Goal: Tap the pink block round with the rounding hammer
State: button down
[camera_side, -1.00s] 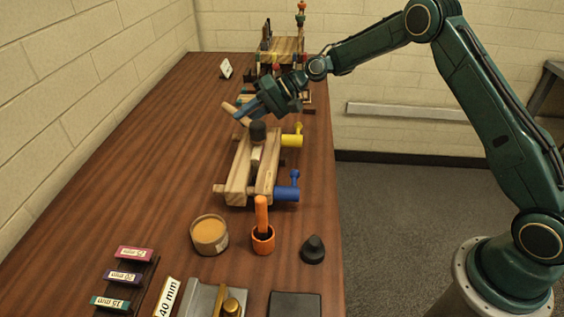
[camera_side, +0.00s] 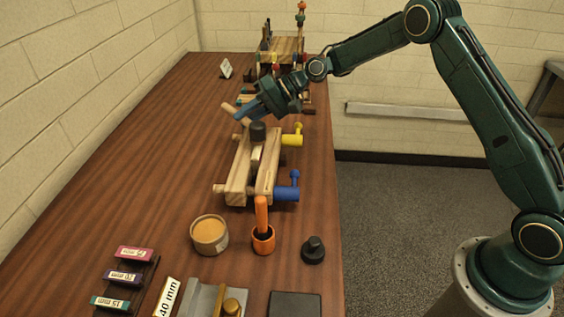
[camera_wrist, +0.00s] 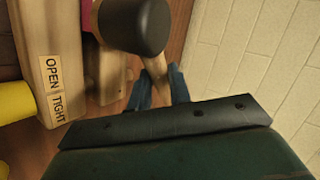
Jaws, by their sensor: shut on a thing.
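The rounding hammer has a dark rounded head (camera_side: 258,132) and a pale wooden handle (camera_side: 230,107). My gripper (camera_side: 248,108) is shut on the handle with its blue fingers. In the wrist view the fingers (camera_wrist: 158,88) flank the handle (camera_wrist: 155,68), and the dark head (camera_wrist: 136,26) lies beyond them. The head is over the wooden vise (camera_side: 238,182). The vise also shows in the wrist view (camera_wrist: 38,30). A sliver of pink, perhaps the pink block (camera_wrist: 87,18), shows beside the head, mostly hidden. I cannot tell whether the head touches it.
The vise has yellow (camera_side: 291,140) and blue (camera_side: 287,193) handles. In front stand a tan-filled tub (camera_side: 209,236), an orange cup with a stick (camera_side: 263,241) and a dark knobbed piece (camera_side: 313,250). A labelled rack (camera_side: 125,280) is at front left. The table's left middle is clear.

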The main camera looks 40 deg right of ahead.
jog(key=shift+f, duration=0.3)
jog(key=shift+r, duration=0.1)
jog(key=shift+r, duration=0.5)
jog(key=shift+r, duration=0.15)
jog(key=shift+r, duration=1.9)
